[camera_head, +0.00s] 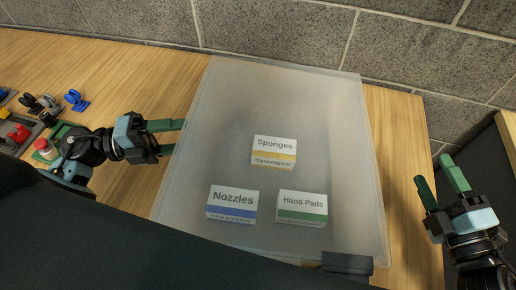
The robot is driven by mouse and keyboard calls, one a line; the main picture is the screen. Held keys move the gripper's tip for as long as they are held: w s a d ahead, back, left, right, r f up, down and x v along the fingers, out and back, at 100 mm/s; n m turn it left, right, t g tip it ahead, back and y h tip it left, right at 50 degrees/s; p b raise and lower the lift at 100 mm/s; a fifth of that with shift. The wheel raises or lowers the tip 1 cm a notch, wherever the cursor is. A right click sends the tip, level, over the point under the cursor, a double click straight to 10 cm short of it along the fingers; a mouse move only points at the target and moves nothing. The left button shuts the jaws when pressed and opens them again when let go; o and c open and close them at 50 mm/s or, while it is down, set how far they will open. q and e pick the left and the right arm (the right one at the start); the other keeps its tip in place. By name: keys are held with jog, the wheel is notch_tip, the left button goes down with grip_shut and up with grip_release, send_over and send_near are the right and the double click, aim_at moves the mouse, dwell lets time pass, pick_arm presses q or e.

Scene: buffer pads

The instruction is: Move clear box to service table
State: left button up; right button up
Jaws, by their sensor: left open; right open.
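The clear box (300,95) is a large translucent bin on the wooden table (120,85). Inside it lie a Sponges box (273,151) with a yellow band, a Nozzles box (232,204) with a blue band and a Hand Pads box (302,206) with a green band. My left gripper (183,137) is open at the bin's left wall, its fingertips at or around the rim; I cannot tell if they touch it. My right gripper (434,172) is open and empty, apart from the bin's right side, with its fingers pointing up and left.
Several small coloured clamps and parts (42,105) lie on the table at the far left. A grey block wall (280,30) runs behind the table. A wooden edge (508,130) shows at the far right. A dark part covers the bottom left.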

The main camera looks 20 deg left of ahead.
jog(key=v, duration=1.1)
dwell(0.6)
